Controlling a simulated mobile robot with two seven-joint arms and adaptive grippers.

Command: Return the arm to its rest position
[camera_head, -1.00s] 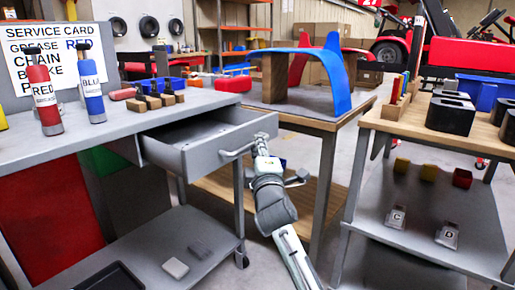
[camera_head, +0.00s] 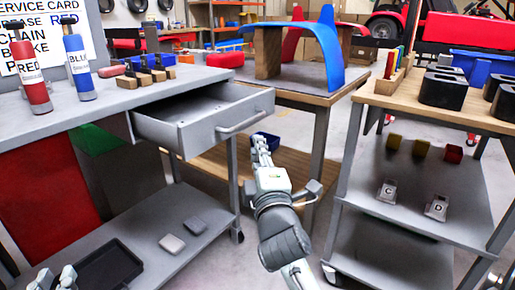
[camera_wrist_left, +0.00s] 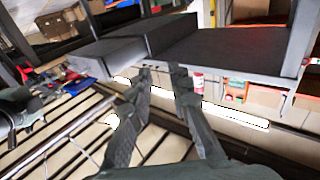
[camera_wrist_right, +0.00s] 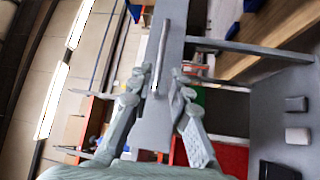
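My right gripper (camera_head: 264,146) is in the middle of the head view, just below and right of the handle (camera_head: 242,114) of the open grey drawer (camera_head: 205,125). It is empty and clear of the handle. In the right wrist view, its fingers (camera_wrist_right: 158,85) stand apart, with the handle bar (camera_wrist_right: 161,50) ahead between them. My left gripper (camera_head: 56,280) shows only its tips at the lower left of the head view, by the black tray. In the left wrist view, its two fingers (camera_wrist_left: 163,78) are apart with nothing between them.
The grey bench (camera_head: 130,98) holds a red bottle (camera_head: 32,80) and a blue bottle (camera_head: 79,68). Its lower shelf holds a black tray (camera_head: 108,268). A wooden-topped table (camera_head: 300,95) stands behind, and a grey cart (camera_head: 440,205) at right. Floor shows between bench and cart.

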